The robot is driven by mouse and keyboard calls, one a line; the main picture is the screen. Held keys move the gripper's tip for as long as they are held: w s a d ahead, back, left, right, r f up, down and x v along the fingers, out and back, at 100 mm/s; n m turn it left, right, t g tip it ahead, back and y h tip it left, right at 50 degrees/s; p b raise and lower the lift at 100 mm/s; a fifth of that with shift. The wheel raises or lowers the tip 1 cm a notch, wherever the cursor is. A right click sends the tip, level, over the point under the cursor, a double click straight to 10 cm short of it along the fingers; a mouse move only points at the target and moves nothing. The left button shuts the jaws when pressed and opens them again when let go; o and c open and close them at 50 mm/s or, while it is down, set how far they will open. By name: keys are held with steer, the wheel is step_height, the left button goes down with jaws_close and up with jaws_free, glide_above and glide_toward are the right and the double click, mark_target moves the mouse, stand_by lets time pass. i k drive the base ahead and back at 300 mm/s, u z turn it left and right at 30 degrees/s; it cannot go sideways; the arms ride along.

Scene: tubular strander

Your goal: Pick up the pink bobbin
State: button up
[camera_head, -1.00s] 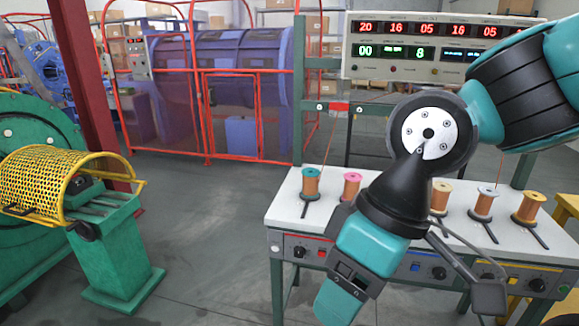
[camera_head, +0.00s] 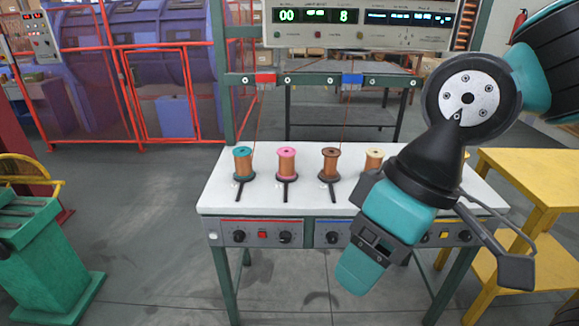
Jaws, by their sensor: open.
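The pink bobbin (camera_head: 287,164), with a pink top rim and copper-coloured winding, stands upright on a dark holder on the white table (camera_head: 263,205). It is second from the left in a row of bobbins. My gripper (camera_head: 440,262) is in front of the table's right part, apart from the pink bobbin and to its right. Its jaws are open, and nothing shows between them. My arm hides the right part of the row.
A teal-topped bobbin (camera_head: 243,163) stands left of the pink one and a brown-topped bobbin (camera_head: 331,163) right of it. A cream-topped bobbin (camera_head: 374,158) is beside my arm. A yellow table (camera_head: 530,180) stands at right.

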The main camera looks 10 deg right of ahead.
mark_target(286, 154)
steer(key=u, duration=1.65)
steer(key=i, duration=2.45)
steer(key=z, duration=2.95)
steer(key=i, duration=0.5)
steer(key=u, duration=0.05)
